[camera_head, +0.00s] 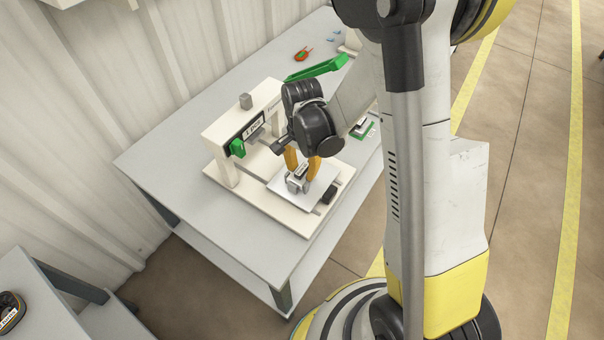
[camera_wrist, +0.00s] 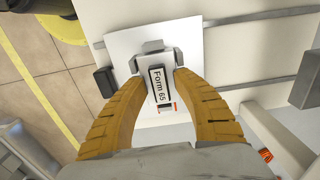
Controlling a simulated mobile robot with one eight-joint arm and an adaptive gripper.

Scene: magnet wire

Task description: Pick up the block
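A small block with a black label reading "Form 65" (camera_wrist: 159,86) sits in a grey metal holder (camera_wrist: 153,47) on a white plate (camera_wrist: 122,46). In the head view the block (camera_head: 301,171) shows small between the orange fingers. My gripper (camera_wrist: 160,77) points down over the plate, with one fingertip on each side of the block. It also shows in the head view (camera_head: 302,168). The fingertips are very close to the block's sides, and I cannot tell whether they touch it. The finger undersides are hidden.
The plate belongs to a cream fixture (camera_head: 228,171) with metal rails and a green part (camera_head: 237,148) on a grey table (camera_head: 170,165). A black knob (camera_head: 329,194) is beside the plate. A green bar (camera_head: 318,69) lies behind. The table's left end is clear.

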